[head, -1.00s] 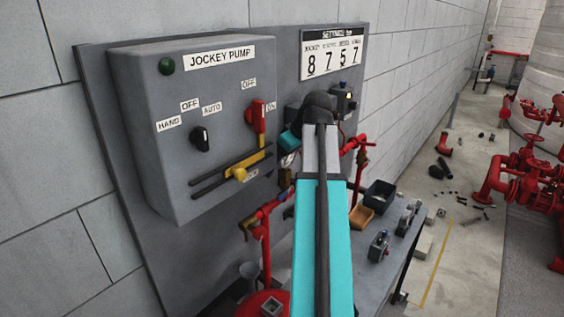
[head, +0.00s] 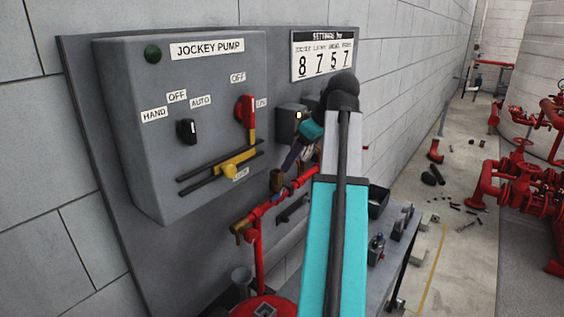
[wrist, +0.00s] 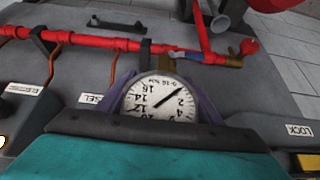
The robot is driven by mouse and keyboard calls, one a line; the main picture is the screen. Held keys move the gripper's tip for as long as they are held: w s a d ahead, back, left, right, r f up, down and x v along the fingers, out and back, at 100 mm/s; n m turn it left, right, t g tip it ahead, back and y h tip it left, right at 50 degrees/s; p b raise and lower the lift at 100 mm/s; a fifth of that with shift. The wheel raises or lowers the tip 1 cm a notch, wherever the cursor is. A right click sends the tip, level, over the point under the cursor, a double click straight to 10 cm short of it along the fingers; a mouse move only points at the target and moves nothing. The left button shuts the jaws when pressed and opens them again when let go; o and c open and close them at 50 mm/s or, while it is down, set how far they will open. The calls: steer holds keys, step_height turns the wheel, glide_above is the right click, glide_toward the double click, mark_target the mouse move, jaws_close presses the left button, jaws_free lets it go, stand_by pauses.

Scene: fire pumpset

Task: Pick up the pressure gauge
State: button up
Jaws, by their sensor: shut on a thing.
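The pressure gauge (wrist: 158,100) has a round white dial, upside down in the wrist view. My gripper (wrist: 163,88) is shut on it, with purple fingers on both sides of the dial. A brass fitting (wrist: 167,63) shows just beyond the gauge, close to the red pipe (wrist: 110,41); I cannot tell whether the gauge is joined to it. In the head view my gripper (head: 301,153) is right of the jockey pump box, in front of the panel. The gauge there is mostly hidden by my gripper and arm.
The grey jockey pump box (head: 180,125) with a red switch (head: 246,112) and yellow handle is left of my arm. A bench (head: 385,258) with small parts and a dark bin (head: 378,200) is below right. Red valves (head: 520,180) stand farther right.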

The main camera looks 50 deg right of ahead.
steer(key=s+d+b, duration=0.1)
steer(key=s+d, duration=0.1)
steer(key=s, duration=0.5)
steer(key=shift+s+d+r+b, duration=0.2)
steer(key=shift+d+r+b, duration=0.1)
steer(key=shift+r+b, duration=0.1)
stand_by(0.3)
